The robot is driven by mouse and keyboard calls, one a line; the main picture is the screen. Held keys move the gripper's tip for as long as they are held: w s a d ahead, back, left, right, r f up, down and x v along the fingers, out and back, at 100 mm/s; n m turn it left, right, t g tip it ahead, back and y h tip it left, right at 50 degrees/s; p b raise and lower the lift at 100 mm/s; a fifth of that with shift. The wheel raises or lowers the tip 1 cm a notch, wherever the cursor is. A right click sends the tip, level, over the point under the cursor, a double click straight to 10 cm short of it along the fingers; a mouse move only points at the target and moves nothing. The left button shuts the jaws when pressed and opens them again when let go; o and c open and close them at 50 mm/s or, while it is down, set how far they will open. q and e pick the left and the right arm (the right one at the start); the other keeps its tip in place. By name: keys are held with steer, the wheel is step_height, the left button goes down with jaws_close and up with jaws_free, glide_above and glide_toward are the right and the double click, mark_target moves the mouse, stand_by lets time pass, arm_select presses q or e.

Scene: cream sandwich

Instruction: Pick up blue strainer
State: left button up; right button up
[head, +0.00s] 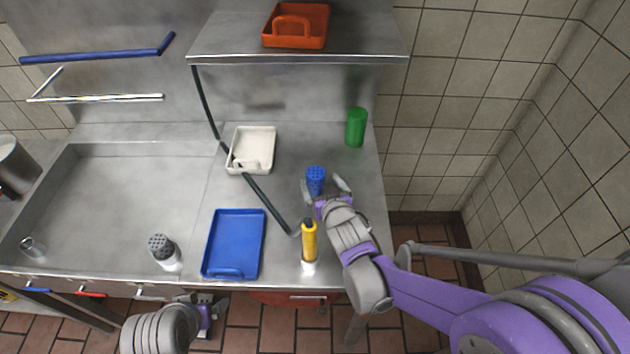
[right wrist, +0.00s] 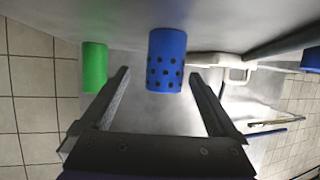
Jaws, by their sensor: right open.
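The blue strainer (head: 316,178) is a small cylinder with dark holes, on the right part of the steel counter. In the right wrist view the strainer (right wrist: 166,60) shows in the gap between my fingers, mostly beyond their tips. My right gripper (head: 325,188) is open and empty, its fingers pointing at the strainer. In the right wrist view the fingers of this gripper (right wrist: 160,80) are spread wide, one on each side, with no clear contact. My left gripper (head: 210,312) is low at the counter's front edge, and its jaw opening cannot be made out.
A green cylinder (head: 356,128) stands behind and right of the strainer. A yellow-handled item (head: 309,240) stands close to my right wrist. A blue tray (head: 232,268), a white tray (head: 236,134) and a grey shaker (head: 163,252) lie left. A shelf (head: 230,42) overhangs the back.

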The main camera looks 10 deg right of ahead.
mark_target(313, 173)
steer(key=shift+a+x, duration=0.15)
steer(key=shift+x, duration=1.35)
steer(key=shift+a+x, duration=0.15)
steer(key=shift+x, duration=1.35)
steer(key=shift+r, duration=0.15)
steer(key=shift+c, duration=0.2)
jaws_close()
steer(key=shift+r, duration=0.15)
